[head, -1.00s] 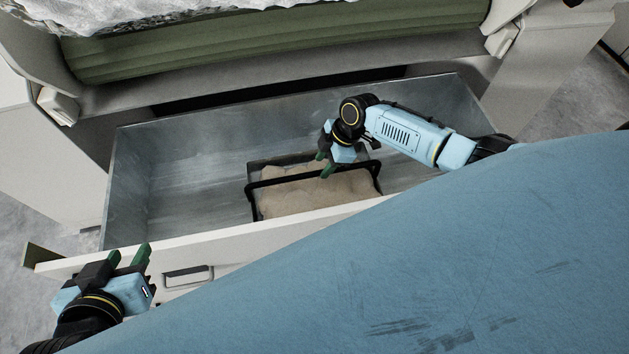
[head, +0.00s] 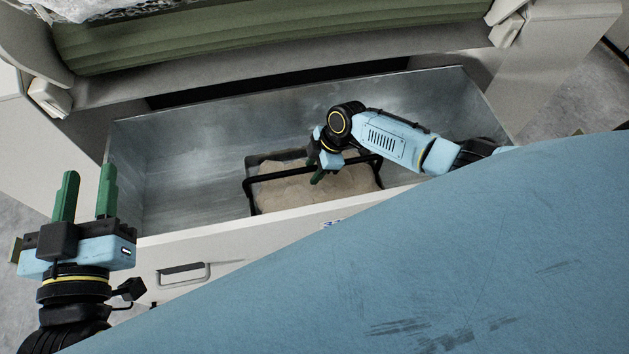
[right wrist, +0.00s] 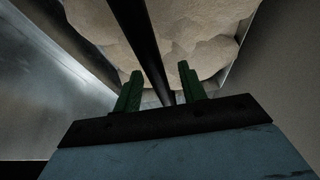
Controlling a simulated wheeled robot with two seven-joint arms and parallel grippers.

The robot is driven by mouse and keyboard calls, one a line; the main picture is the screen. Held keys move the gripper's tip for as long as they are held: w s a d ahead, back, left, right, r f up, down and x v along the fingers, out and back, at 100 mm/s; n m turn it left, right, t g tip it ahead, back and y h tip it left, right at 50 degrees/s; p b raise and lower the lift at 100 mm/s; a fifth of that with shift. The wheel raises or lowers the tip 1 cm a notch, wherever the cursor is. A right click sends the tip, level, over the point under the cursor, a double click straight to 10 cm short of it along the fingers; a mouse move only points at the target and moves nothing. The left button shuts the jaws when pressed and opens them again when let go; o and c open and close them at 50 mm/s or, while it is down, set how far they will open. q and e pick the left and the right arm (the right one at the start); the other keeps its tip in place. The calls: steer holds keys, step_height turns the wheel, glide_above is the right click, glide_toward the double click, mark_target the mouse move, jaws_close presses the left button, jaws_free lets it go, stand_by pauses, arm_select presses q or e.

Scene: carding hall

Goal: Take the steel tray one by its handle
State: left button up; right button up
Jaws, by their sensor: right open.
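The steel tray one (head: 262,157) sits inside the pulled-out metal drawer, holding a beige fluffy mass (head: 305,193). Its black bar handle (head: 285,174) arches over the mass. My right gripper (head: 314,168) is at the handle, pointing down. In the right wrist view the handle bar (right wrist: 143,45) runs between the open green fingers of the right gripper (right wrist: 160,75); I cannot tell whether either touches it. Part of the tray is hidden by my right gripper and the mass.
The drawer (head: 185,180) has steel walls around the tray, with free floor to the tray's left. Its pale front has a bar pull (head: 182,268). A green roller (head: 270,40) and machine frame stand behind and above the drawer.

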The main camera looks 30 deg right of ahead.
jaws_close()
stand_by(1.4)
